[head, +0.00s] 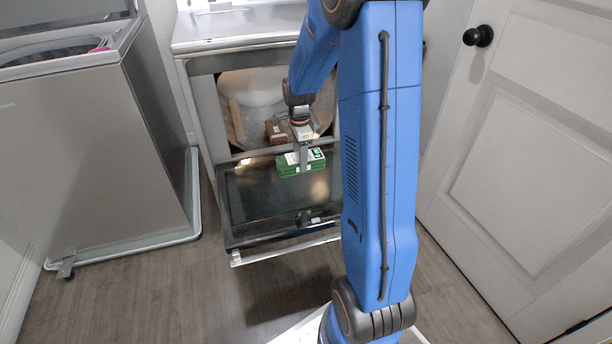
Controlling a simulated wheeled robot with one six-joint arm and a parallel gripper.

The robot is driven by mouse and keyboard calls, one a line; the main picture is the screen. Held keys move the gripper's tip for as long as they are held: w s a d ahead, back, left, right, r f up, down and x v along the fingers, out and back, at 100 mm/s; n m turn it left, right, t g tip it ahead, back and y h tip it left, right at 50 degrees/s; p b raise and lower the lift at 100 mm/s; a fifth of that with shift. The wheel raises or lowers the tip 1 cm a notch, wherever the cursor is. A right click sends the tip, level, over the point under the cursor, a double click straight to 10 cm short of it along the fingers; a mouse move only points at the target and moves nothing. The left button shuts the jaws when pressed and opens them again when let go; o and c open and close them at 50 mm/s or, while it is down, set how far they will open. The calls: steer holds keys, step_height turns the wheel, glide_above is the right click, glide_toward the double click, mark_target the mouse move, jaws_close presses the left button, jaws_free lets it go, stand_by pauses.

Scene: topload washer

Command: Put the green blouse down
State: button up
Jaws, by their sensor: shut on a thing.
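A green, box-shaped thing (288,171) with white markings is over the lowered dark door of the front-loading machine. It looks like a packet or box, and I see nothing with the shape of a blouse. My gripper (303,168) reaches down to it from above and is shut on it. The fingertips are small and partly hidden against it. I cannot tell if the green thing touches the door (258,209) or hangs just above it.
The machine's drum opening (236,112) is behind my gripper, with a brown box (275,132) at its lower edge. A grey topload washer (95,150) stands at left, with something pink inside. A white door (535,150) is at right. The floor in front is clear.

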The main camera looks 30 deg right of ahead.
step_height(320, 180, down, 9)
steer(key=shift+r, duration=0.1)
stand_by(0.4)
steer(key=o, duration=1.2)
steer(key=shift+o, duration=0.2)
step_height(320, 180, up, 12)
steer(key=shift+s+a, duration=0.1)
steer(key=s+a+r+n+t, duration=0.2)
steer(key=s+a+r+n, duration=0.8)
steer(key=s+r, duration=0.3)
steer(key=s+a+r+n+t, duration=0.1)
steer(key=s+a+r+n, duration=0.1)
steer(key=s+n, duration=0.3)
steer(key=s+a+r+n+t, duration=0.1)
steer(key=s+a+n, duration=0.2)
steer(key=s, duration=0.9)
steer(key=shift+a+r+n+t, duration=0.35)
steer(key=shift+n+t, duration=0.05)
steer(key=shift+n, duration=1.2)
